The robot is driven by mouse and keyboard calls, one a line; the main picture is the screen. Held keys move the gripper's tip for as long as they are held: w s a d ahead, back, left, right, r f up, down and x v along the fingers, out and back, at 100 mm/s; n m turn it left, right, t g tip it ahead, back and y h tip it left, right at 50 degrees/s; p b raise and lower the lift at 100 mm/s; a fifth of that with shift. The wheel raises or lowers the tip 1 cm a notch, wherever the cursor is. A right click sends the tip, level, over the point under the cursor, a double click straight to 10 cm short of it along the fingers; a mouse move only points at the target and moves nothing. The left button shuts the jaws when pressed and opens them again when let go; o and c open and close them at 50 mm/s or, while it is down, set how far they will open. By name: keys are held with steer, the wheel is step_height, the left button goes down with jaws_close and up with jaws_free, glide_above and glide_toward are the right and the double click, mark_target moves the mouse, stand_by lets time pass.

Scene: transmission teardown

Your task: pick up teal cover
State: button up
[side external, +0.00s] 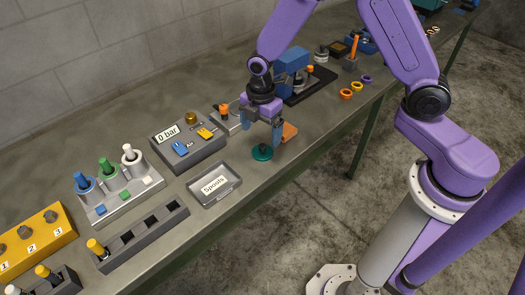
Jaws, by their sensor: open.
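The teal cover (262,152) is a small round piece lying on the grey bench, just in front of the arm. My gripper (261,132) points down above it and a little behind. Its fingers are apart, and no object shows between them. The near finger partly overlaps the space beside the cover. I cannot tell from this view whether a finger touches the cover.
An orange piece (290,131) lies close to the right of the gripper. A "Spools" tray (228,194) sits to the left in front. A "0 bar" unit (168,134) stands further left. A blue press-like machine (293,60) stands behind the gripper.

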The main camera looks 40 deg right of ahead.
mark_target(262, 146)
steer(key=shift+s+d+f, duration=0.1)
steer(key=shift+d+f, duration=0.05)
steer(key=shift+f, duration=3.1)
steer(key=c, duration=1.2)
